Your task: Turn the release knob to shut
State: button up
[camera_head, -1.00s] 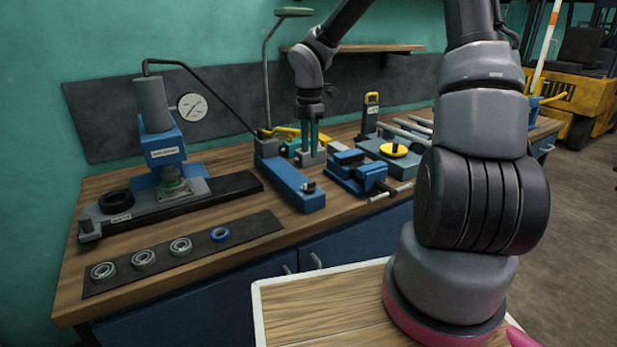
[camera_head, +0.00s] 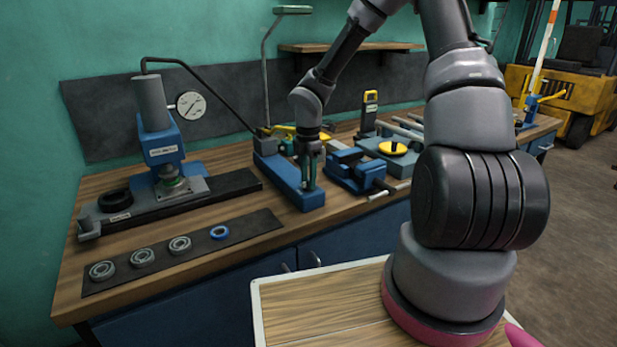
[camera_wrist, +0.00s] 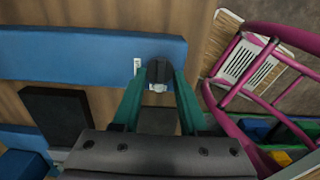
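The blue hand pump (camera_head: 278,172) lies on the bench. It shows in the wrist view as a long blue bar (camera_wrist: 75,55) with a small white label (camera_wrist: 137,67) near its end. The release knob (camera_wrist: 160,73), dark with a silvery part, is at that end. My gripper (camera_head: 308,186) points down over the pump's near end, its green fingers open. In the wrist view the fingertips (camera_wrist: 161,76) stand on either side of the knob. I cannot tell whether they touch it. In the head view the gripper hides most of the knob.
A blue press (camera_head: 165,150) with a gauge (camera_head: 190,105) stands at the left. Several bearing rings lie on a dark mat (camera_head: 115,278). A blue vise (camera_head: 355,172) stands close right of my gripper. A pump lever and hose rise behind it.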

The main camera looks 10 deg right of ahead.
grip_shut()
jog(key=shift+m, duration=0.3)
jog(key=m, duration=0.3)
jog(key=shift+m, duration=0.4)
jog(key=m, duration=0.9)
jog(key=shift+m, duration=2.2)
